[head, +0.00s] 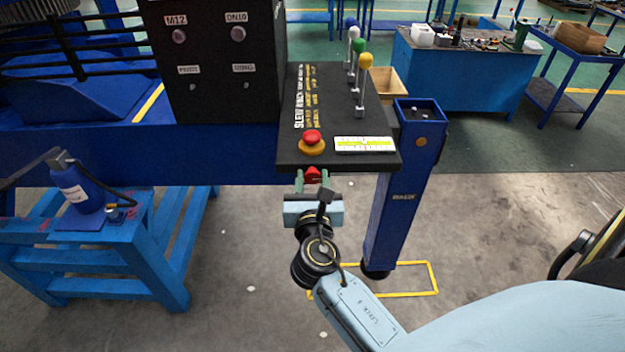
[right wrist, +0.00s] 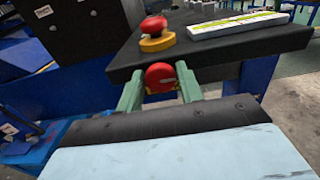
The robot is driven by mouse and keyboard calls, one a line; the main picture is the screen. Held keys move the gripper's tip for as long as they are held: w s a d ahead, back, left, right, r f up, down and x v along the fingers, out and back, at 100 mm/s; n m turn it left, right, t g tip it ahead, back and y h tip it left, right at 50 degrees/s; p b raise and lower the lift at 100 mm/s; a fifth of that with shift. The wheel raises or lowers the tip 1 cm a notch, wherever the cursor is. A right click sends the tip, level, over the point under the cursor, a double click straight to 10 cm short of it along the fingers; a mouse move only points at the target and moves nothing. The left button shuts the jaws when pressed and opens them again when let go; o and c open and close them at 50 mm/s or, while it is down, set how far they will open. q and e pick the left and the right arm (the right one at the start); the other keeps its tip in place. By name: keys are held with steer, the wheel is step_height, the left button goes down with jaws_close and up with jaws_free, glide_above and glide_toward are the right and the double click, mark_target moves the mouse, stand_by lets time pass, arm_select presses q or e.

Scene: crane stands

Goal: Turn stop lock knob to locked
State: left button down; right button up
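A red knob (head: 313,174) sits on the front face of the dark control panel (head: 292,90), below its front edge; I take it for the stop lock knob. It also shows in the right wrist view (right wrist: 160,77), where its marking is too small to read. My right gripper (head: 313,181) is open, its two green fingers on either side of the knob. In the right wrist view the fingers (right wrist: 160,88) straddle it with narrow gaps. A red mushroom button (head: 312,138) on a yellow base stands on top of the panel. My left gripper is out of view.
Several levers with coloured balls (head: 366,62) and a level gauge (head: 364,144) are on the panel top. A blue post (head: 398,205) stands right of the panel. Bare floor lies below.

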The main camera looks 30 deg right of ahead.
steer(key=c, duration=0.5)
steer(key=shift+m, duration=0.3)
steer(key=m+b, duration=0.1)
steer(key=m, duration=0.2)
steer(key=shift+f+m, duration=0.1)
steer(key=shift+m, duration=0.2)
steer(key=m+b, duration=0.1)
steer(key=m, duration=0.2)
steer(key=shift+d+m+b, duration=0.1)
steer(key=shift+m+b, duration=0.3)
steer(key=m+b, duration=0.2)
steer(key=m, duration=0.3)
steer(key=shift+s+f, duration=0.1)
steer(key=shift+m+b, duration=1.25)
steer(key=shift+m, duration=1.25)
